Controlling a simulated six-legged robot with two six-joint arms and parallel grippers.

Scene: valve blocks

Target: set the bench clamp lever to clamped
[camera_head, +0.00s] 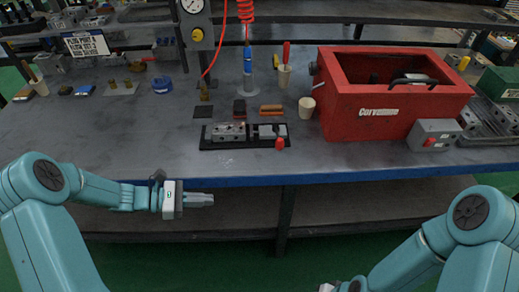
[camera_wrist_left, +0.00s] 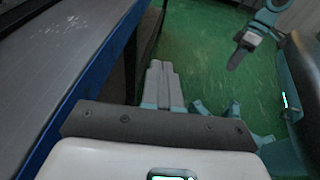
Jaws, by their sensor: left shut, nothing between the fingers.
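The bench clamp (camera_head: 229,132) is a grey metal vise on a black base plate near the bench's front edge. Its lever has a red knob (camera_head: 280,143), at the right front of the clamp. My left gripper (camera_head: 212,199) is shut and empty, in front of the bench edge and below the clamp, apart from it. Its fingers (camera_wrist_left: 163,68) lie together in the left wrist view. My right gripper (camera_head: 327,287) is barely in the head view at the bottom edge; it also shows in the left wrist view (camera_wrist_left: 236,62), too small to tell its opening.
A red toolbox (camera_head: 352,118) stands right of the clamp, with a grey box with a red button (camera_head: 434,135) beside it. A beige cup (camera_head: 306,107) stands between clamp and toolbox. The bench's blue front edge (camera_head: 340,177) lies above my left gripper.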

